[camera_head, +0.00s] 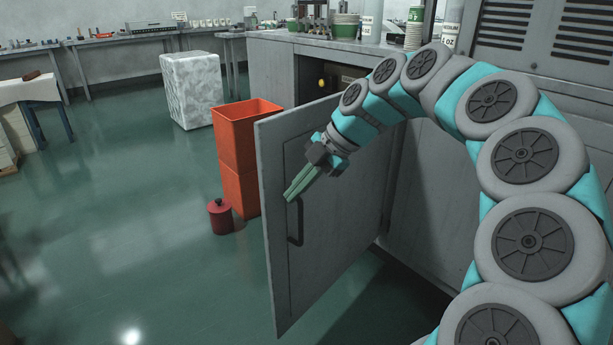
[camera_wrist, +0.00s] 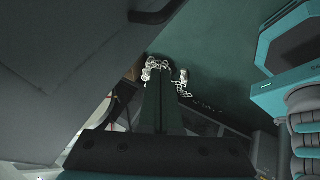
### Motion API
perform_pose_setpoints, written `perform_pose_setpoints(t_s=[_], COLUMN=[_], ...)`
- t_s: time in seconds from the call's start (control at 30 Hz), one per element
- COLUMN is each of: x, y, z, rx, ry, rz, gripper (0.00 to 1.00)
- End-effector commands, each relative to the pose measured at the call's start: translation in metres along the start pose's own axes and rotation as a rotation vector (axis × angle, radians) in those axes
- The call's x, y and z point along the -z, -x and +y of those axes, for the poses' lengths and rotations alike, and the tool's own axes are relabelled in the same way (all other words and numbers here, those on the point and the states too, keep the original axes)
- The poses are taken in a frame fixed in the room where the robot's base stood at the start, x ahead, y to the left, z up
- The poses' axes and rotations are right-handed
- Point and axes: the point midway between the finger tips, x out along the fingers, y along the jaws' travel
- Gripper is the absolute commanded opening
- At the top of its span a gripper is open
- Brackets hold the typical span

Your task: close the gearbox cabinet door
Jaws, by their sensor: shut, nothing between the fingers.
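The grey gearbox cabinet door (camera_head: 340,240) stands wide open in the head view, swung out from the cabinet front. A dark bar handle (camera_head: 295,222) is on the face turned towards me, near its free left edge. My gripper (camera_head: 291,196) is in front of that face, just above the handle, its green fingers shut and empty. I cannot tell whether the fingertips touch the door or handle. In the wrist view the shut fingers (camera_wrist: 160,85) point away over the floor, and a grey panel, probably the door (camera_wrist: 70,50), fills the upper left.
An orange bin (camera_head: 237,160) stands just behind the door's free edge, with a red canister (camera_head: 220,216) beside it. The dark cabinet opening (camera_head: 320,77) shows behind the door. A white block (camera_head: 193,90) stands farther back. Green floor (camera_head: 130,240) is clear at left.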

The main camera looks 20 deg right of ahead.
Motion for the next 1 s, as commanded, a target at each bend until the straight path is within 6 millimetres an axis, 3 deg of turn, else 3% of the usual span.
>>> perform_pose_setpoints(t_s=[0.4, 1.0], x=[0.001, 0.002], y=[-0.022, -0.028], z=[0.032, 0.041], rx=[0.002, -0.003], ry=[0.000, -0.006], rz=[0.000, -0.003], gripper=[0.00, 0.00])
